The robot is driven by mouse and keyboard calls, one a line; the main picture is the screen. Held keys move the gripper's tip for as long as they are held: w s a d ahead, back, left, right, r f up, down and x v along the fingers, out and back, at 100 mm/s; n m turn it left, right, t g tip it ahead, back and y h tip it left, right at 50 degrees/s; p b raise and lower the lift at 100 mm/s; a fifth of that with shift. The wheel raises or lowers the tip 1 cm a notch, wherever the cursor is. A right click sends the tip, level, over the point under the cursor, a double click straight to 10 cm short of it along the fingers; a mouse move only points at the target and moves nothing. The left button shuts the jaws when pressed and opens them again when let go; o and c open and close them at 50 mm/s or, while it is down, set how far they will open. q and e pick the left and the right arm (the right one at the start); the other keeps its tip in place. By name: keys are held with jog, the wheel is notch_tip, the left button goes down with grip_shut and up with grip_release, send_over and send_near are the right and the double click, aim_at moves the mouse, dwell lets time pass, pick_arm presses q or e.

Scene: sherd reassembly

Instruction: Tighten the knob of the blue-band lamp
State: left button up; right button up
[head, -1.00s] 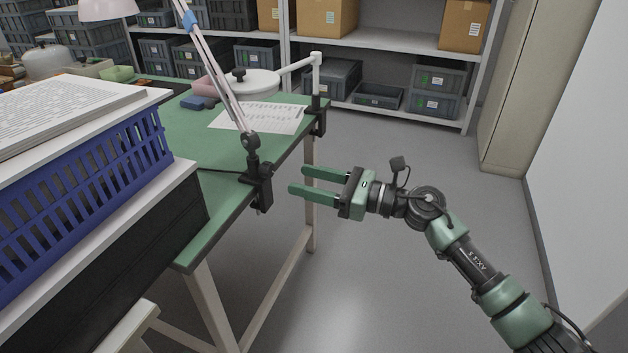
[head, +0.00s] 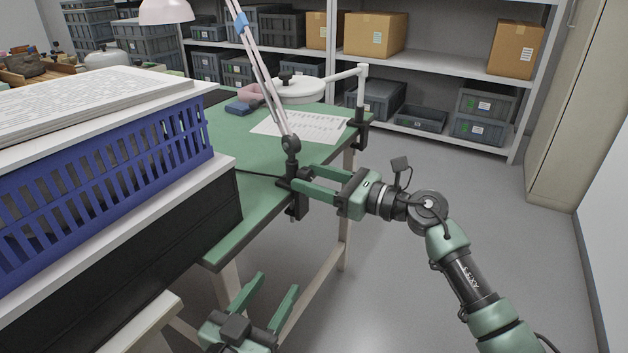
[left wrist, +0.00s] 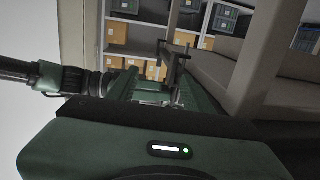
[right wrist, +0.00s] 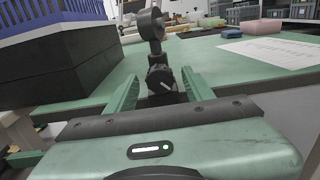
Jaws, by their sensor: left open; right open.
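The blue-band lamp (head: 263,70) is clamped to the edge of the green table, its pale arm slanting up with a blue band near the top. In the right wrist view, its dark round knob (right wrist: 160,80) with a white line faces me below a larger joint (right wrist: 150,24). My right gripper (head: 305,180) is open, its fingers at either side of the knob; I cannot tell whether they touch it. My left gripper (head: 277,282) is open and empty, below and in front of the table edge. The left wrist view shows part of my right arm.
A blue basket (head: 110,180) with papers stands on a black box (head: 130,245) at the left. A white round lamp (head: 300,90) is clamped farther along the green table (head: 235,150). Shelves with crates stand behind. The floor (head: 400,290) at the right is clear.

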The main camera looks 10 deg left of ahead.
grip_shut()
jog(key=shift+r+m+p, duration=0.1)
jog(key=shift+m+p, duration=0.5)
jog(key=shift+p, duration=0.25)
pick_arm(q)
jog(key=s+a+f+g+y, duration=0.1)
jog(key=s+f+g, duration=0.2)
jog(key=f, duration=0.3)
jog(key=s+a+f+g+y+p, duration=0.1)
jog(key=s+a+f+g, duration=0.1)
jog(key=s+f+g, duration=0.1)
notch_tip(320, 180, down, 3)
jog(key=shift+s+a+r+g, duration=0.15)
jog(key=shift+s+a+g, duration=0.2)
jog(key=shift+g, duration=0.55)
pick_arm(e)
jog(key=shift+m, duration=0.8)
pick_arm(q)
jog(key=shift+d, duration=0.15)
pick_arm(e)
grip_release()
